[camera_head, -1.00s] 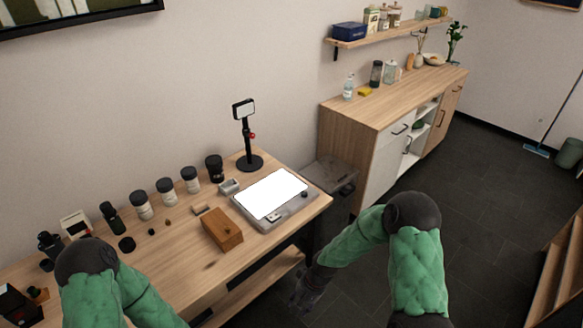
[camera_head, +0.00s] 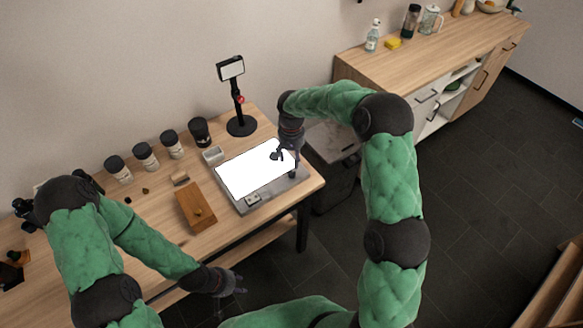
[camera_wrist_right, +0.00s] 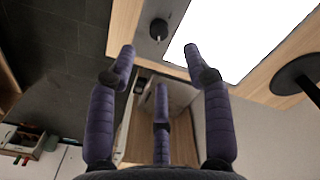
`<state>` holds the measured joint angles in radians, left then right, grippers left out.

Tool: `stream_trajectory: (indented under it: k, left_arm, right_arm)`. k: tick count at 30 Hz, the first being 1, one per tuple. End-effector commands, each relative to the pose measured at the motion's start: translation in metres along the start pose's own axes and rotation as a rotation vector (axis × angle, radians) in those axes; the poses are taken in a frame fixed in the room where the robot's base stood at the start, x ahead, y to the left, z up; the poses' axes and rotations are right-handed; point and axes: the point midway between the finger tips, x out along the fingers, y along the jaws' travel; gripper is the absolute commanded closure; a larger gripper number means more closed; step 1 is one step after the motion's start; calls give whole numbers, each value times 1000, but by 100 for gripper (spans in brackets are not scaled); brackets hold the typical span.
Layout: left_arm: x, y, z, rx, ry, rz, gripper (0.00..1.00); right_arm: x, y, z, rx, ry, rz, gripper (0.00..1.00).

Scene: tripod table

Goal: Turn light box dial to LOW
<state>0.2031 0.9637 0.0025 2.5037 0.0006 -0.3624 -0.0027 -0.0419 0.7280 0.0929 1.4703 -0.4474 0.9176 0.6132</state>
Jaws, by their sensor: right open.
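The light box (camera_head: 271,197) lies on the wooden table, with a bright white panel and a grey frame. Its dark round dial (camera_head: 293,175) is near the right corner, partly crowded by my gripper's fingers. In the right wrist view the dial (camera_wrist_right: 158,29) shows as a small dark knob just beyond the fingertips. My right gripper (camera_head: 285,158) is over the right part of the box; in the wrist view its purple fingers (camera_wrist_right: 160,60) are apart and empty. My left gripper (camera_head: 231,284) hangs low in front of the table; its opening is unclear. The dial's markings are too small to read.
A phone stand (camera_head: 241,124) rises behind the box. Several dark-lidded jars (camera_head: 172,145) line the table's back. A sideboard (camera_head: 385,80) stands at the back right.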

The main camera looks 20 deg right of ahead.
Motion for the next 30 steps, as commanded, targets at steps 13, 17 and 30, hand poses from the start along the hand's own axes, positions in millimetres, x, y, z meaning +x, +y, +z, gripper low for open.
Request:
stream_trajectory:
  k: [13, 17, 30]
  left_arm:
    - [14, -5, -1, 0, 0, 0, 60]
    - [15, -5, -1, 0, 0, 0, 60]
    - [15, -5, -1, 0, 1, 0, 60]
  right_arm:
    - [74, 0, 0, 1, -1, -2, 50]
    - [82, 0, 0, 0, 0, -1, 50]
    - [85, 0, 0, 0, 1, -2, 75]
